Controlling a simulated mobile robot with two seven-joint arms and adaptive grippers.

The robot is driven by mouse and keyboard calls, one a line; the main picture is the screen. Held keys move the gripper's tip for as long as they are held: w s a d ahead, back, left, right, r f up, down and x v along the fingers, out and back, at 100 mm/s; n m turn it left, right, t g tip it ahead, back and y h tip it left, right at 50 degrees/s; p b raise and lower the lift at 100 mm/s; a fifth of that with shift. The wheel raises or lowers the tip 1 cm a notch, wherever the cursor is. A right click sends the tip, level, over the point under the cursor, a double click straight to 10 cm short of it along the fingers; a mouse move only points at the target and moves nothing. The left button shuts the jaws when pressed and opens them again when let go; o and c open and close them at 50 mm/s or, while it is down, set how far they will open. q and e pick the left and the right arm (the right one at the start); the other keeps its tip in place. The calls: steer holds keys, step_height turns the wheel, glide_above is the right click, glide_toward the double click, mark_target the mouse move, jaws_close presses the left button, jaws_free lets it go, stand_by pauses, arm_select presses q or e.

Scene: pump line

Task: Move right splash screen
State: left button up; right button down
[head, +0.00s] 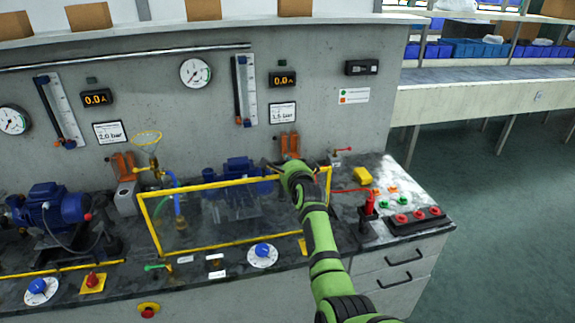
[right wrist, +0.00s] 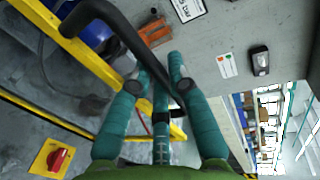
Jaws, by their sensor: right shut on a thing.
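The right splash screen is a clear panel in a yellow frame (head: 225,183), standing tilted in front of a blue pump (head: 238,170). My right gripper (head: 283,167) is at the right part of its top rail. In the right wrist view, my right gripper (right wrist: 158,86) has its teal fingers closed around a black bar handle (right wrist: 118,32), beside the yellow frame (right wrist: 75,45). My left gripper is not in view.
A red lever (head: 368,203), a red-button panel (head: 415,217) and a yellow block (head: 362,174) stand right of the screen. A blue-knob dial (head: 262,254) lies in front. A yellow-handled valve (head: 147,140) stands at its left. Open floor lies at the right.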

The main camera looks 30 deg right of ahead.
steer(key=shift+d+r, duration=0.1)
steer(key=shift+r, duration=0.3)
steer(key=c, duration=1.1)
jaws_free()
steer(key=shift+c, duration=0.2)
steer(key=shift+f, duration=0.1)
steer(key=v, duration=1.2)
steer(key=shift+f, duration=0.1)
